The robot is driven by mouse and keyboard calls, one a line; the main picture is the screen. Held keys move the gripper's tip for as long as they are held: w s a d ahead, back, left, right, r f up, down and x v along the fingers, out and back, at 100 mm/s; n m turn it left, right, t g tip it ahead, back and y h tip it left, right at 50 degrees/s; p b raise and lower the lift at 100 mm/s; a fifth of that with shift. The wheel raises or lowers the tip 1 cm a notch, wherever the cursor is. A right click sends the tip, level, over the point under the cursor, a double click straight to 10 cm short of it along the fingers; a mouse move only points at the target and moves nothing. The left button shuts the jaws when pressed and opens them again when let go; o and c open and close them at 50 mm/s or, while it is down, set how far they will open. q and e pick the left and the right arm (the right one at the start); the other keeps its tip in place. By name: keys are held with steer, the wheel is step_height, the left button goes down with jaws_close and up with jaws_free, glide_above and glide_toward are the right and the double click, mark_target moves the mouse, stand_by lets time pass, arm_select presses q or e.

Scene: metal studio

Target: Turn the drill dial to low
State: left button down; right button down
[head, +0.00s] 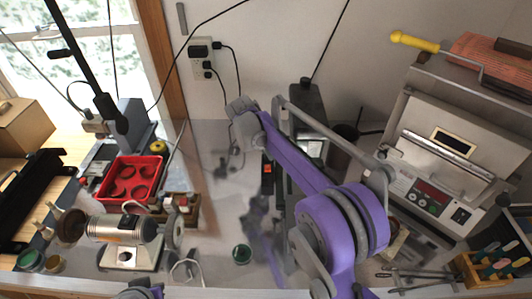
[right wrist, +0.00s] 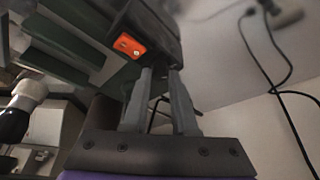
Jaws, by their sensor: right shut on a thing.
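The drill's dark box (right wrist: 150,28) with an orange switch panel (right wrist: 128,46) fills the top of the right wrist view. In the head view a dark box with an orange-red spot (head: 268,169) stands on the bench left of my purple right arm, and it looks like the same one. My right gripper (right wrist: 163,72) has its two grey fingers close together, with their tips against the lower edge of the box. It is shut on the dial, which the fingers and the box mostly hide. I cannot read the dial's setting. My left gripper does not show.
A kiln-like machine (head: 440,150) and a wooden tool rack (head: 470,268) are on the right. Black cables (head: 236,75) hang from the wall outlet.

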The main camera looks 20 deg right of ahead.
stand_by(0.3)
steer(key=c, duration=1)
jaws_free()
steer(key=shift+r, duration=0.1)
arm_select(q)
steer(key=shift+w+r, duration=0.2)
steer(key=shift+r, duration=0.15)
arm_select(e)
steer(key=v, duration=1)
steer(key=shift+s+a+r, duration=0.15)
steer(key=shift+s+r, duration=0.05)
steer(key=shift+r, duration=0.1)
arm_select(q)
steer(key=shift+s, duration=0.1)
arm_select(e)
steer(key=shift+f, duration=0.15)
